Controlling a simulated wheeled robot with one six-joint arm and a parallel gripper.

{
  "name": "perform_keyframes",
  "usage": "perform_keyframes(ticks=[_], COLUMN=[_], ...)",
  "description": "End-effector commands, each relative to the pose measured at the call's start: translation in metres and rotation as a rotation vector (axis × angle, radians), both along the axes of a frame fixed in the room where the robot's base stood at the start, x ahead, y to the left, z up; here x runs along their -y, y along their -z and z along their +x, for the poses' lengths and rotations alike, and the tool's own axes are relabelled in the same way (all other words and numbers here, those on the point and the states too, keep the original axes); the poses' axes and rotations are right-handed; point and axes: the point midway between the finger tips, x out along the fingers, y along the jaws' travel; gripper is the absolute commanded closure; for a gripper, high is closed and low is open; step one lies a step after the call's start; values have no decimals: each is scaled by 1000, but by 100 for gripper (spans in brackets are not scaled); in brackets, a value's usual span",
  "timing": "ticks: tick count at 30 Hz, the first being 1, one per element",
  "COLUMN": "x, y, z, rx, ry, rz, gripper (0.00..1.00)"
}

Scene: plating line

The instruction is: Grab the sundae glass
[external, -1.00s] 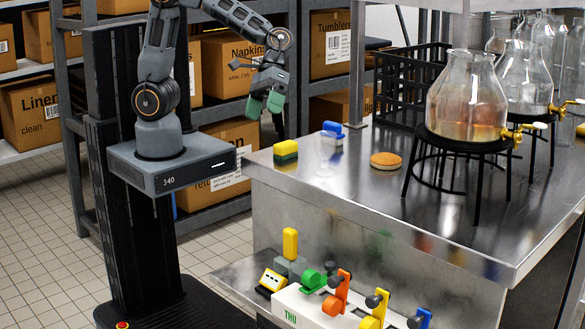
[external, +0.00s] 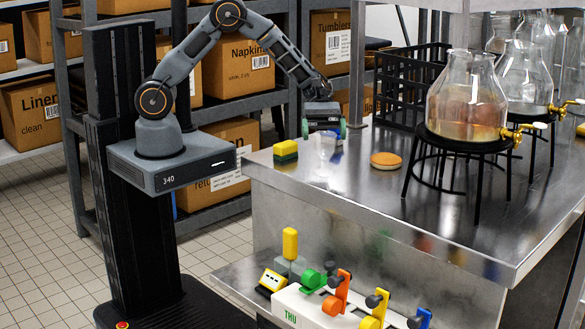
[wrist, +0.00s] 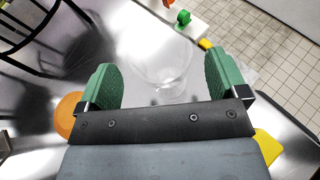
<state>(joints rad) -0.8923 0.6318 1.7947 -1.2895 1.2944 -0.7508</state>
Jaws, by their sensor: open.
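The sundae glass is clear and hard to make out. In the wrist view the glass (wrist: 160,72) shows as a faint round rim between and beyond my green finger pads. In the external view the glass (external: 322,160) is a faint shape on the steel counter, below my gripper (external: 324,128). In the wrist view my gripper (wrist: 164,80) is open, with its pads wide apart and nothing held. I cannot tell the exact height gap between the pads and the glass.
A yellow-green sponge (external: 285,150) lies left of the glass, and an orange disc (external: 386,160) lies to its right. A blue-and-white item (external: 336,139) is partly hidden behind my gripper. Glass dispensers (external: 467,95) on black stands (external: 476,200) and a black crate (external: 400,85) stand farther right.

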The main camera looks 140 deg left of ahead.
Motion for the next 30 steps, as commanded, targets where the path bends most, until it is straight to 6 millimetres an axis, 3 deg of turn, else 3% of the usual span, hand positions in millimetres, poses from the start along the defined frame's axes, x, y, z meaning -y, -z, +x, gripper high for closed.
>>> perform_keyframes(ticks=[6,16,30], x=[17,19,19], y=[8,11,11], z=[17,20,20], rx=[-2,0,-1], ry=[3,1,2], rz=[1,3,2], gripper=[9,9,53])
